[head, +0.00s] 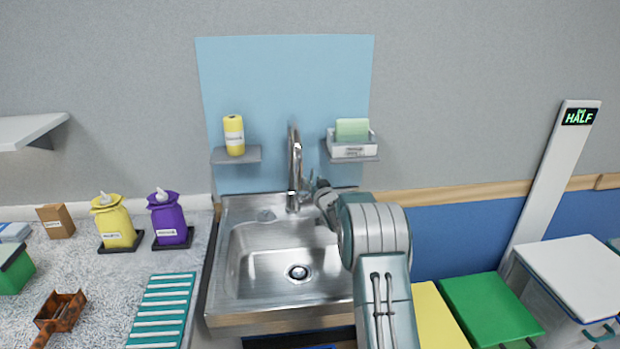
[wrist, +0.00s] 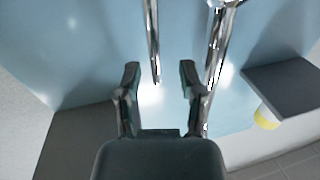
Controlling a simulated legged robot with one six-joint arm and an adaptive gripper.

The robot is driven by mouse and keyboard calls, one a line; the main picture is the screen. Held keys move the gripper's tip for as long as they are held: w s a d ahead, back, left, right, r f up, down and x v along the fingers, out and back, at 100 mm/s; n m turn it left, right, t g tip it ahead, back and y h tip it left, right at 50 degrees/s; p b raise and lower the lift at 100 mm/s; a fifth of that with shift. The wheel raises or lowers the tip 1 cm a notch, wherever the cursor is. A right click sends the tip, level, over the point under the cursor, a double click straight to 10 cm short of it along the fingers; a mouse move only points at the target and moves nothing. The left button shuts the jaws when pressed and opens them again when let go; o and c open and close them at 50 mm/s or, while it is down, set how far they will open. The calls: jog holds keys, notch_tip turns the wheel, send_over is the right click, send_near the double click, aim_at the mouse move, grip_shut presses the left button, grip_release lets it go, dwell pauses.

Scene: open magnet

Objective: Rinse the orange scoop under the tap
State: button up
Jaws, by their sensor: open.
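The orange scoop (head: 60,312), marked with dark patches, lies on the speckled counter at the lower left of the head view. The chrome tap (head: 294,165) rises behind the steel sink (head: 235,262); no running water shows. My gripper (head: 320,192) is beside the tap in the head view, partly hidden by my arm. In the wrist view my gripper (wrist: 160,72) is open and empty. A thin chrome rod (wrist: 153,45) comes down between its fingertips in the picture, and a thicker chrome tube (wrist: 219,45) passes to the right. I cannot tell whether the fingers touch either.
A green ribbed rack (head: 163,308) lies between scoop and sink. Yellow (head: 115,222) and purple (head: 169,217) dispensers stand behind. Small shelves hold a yellow bottle (head: 234,135) and a sponge box (head: 351,143) beside the tap. Yellow and green bins (head: 490,308) stand right of the sink.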

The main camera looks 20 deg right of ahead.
aim_at(312, 177)
jog(key=shift+w+d, duration=0.2)
jog(key=shift+w, duration=0.8)
jog(key=shift+w+d, duration=0.35)
jog(key=shift+w, duration=0.2)
jog(key=shift+a, duration=0.1)
jog(key=shift+a, duration=0.1)
jog(key=shift+c, duration=0.6)
grip_shut()
